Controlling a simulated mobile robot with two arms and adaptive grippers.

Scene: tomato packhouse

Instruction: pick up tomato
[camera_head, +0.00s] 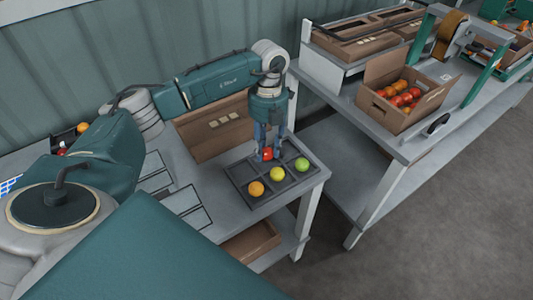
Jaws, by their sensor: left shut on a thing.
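A red tomato (267,154) is at the back of a dark grey compartment tray (236,177) on the white table. My left gripper (268,156) points down over the tray and is shut on the red tomato, with a finger on each side. I cannot tell whether the tomato still touches the tray. An orange tomato (256,188), a yellow tomato (277,174) and a green tomato (302,165) sit in the tray's front row. My right gripper is not in view.
A cardboard box (215,134) stands behind the tray. An open carton (387,112) of red and orange tomatoes stands on a second bench to the right. A brown box (252,241) is on the lower shelf. Flat outlined panels (187,199) lie left of the tray.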

